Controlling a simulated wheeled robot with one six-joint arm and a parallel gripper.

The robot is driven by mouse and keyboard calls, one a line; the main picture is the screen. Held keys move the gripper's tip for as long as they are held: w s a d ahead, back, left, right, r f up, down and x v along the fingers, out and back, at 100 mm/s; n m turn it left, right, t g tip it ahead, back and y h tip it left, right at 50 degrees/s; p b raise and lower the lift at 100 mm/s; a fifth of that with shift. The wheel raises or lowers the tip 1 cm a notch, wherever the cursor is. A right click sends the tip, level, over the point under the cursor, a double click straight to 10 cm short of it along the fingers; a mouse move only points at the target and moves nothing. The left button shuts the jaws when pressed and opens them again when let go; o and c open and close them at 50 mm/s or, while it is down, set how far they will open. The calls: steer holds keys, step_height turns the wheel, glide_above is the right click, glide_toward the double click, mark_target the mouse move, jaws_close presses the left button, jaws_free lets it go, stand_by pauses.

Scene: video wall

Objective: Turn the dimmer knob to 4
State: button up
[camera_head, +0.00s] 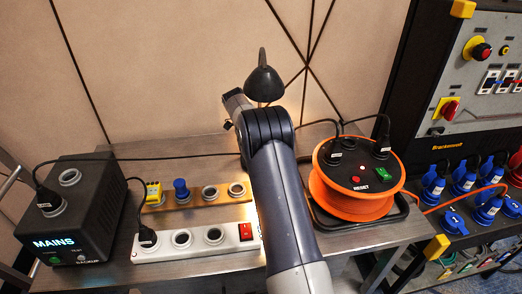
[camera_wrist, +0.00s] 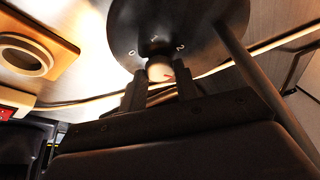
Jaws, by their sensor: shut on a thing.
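My gripper (camera_wrist: 160,82) is shut on the knob, with one dark finger on each side. In the head view my arm hides the knob and the fingers; the dark lamp shade (camera_head: 264,83) shows above the arm.
An orange cable reel (camera_head: 355,207) stands right of my arm. A white power strip (camera_head: 195,252), a wooden socket strip (camera_head: 180,202) and a black MAINS box (camera_head: 88,215) stand on the left. A lamp stem (camera_wrist: 250,75) rises close to my gripper's right side.

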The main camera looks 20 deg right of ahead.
steer(key=shift+m, duration=0.3)
steer(key=o, duration=1)
steer(key=shift+w+a+r, duration=0.15)
steer(key=shift+r, duration=0.2)
steer(key=w+a, duration=0.2)
steer(key=w+a+p, duration=0.1)
steer(key=w+a, duration=0.1)
steer(key=a, duration=0.1)
steer(key=w+a+r+p, duration=0.1)
steer(key=w+a, duration=0.1)
steer(key=a, duration=0.1)
steer(key=shift+w+a, duration=0.1)
steer(key=shift+w, duration=0.05)
steer(key=shift+w+a+f+p, duration=0.15)
steer(key=shift+w+a+p, duration=0.35)
steer(key=shift+p, duration=0.7)
steer(key=shift+a+f, duration=0.15)
steer(key=shift+a, duration=0.05)
